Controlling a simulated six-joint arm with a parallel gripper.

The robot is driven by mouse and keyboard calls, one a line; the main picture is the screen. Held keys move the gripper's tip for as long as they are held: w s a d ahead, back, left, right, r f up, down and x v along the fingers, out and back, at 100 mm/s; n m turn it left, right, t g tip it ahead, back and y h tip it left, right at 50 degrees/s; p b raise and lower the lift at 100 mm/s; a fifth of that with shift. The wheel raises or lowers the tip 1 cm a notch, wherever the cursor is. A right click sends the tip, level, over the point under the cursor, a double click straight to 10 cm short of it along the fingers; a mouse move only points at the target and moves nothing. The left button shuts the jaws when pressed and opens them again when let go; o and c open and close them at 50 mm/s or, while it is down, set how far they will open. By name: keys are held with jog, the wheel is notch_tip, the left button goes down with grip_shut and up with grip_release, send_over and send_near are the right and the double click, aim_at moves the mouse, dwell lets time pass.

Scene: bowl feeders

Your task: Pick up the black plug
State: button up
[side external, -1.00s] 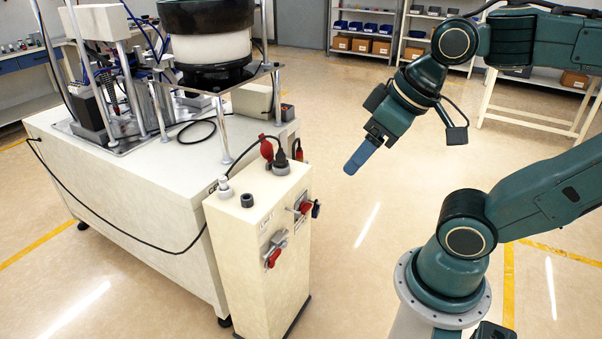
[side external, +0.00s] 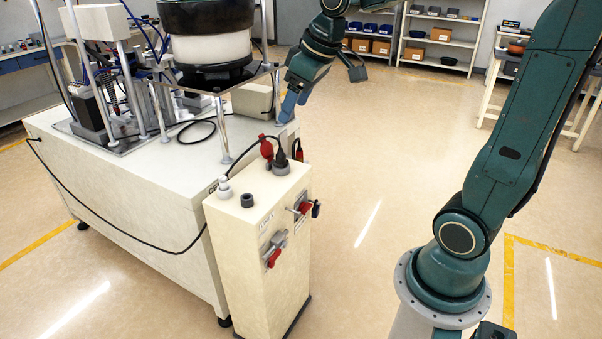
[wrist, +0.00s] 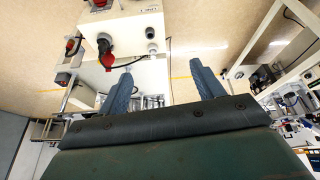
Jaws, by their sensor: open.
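The black plug (side external: 281,158) stands upright in a socket on top of the cream cabinet (side external: 240,240), with a black cable from its top. In the wrist view the black plug (wrist: 104,43) is up and left of the fingers, beside a red plug (wrist: 107,60). My gripper (side external: 291,108) has blue fingers. It is beyond and above the cabinet top, beside the feeder bench, apart from the plug. In the wrist view my gripper (wrist: 161,70) is open, with nothing between its fingertips.
The red plug (side external: 266,148) stands close beside the black one. A grey-white connector (side external: 224,186) and a dark ring-shaped socket (side external: 247,200) are on the same top. The feeder bench (side external: 130,200) with its bowl (side external: 207,50) stands close to my gripper.

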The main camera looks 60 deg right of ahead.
jog(key=w+d+f, duration=0.3)
jog(key=w+d, duration=0.4)
jog(key=n+y, duration=0.1)
jog(key=n, duration=0.1)
send_over(281, 154)
jog(key=s+d, duration=0.3)
jog(key=s, duration=0.1)
notch_tip(281, 154, down, 15)
jog(key=shift+s+a+g, duration=0.1)
jog(key=shift+a+g, duration=0.05)
jog(key=shift+g, duration=0.15)
jog(key=shift+f, duration=0.1)
jog(key=shift+x, duration=4.25)
jog(key=shift+a, duration=0.15)
jog(key=shift+x, duration=2.55)
jog(key=shift+a, duration=0.1)
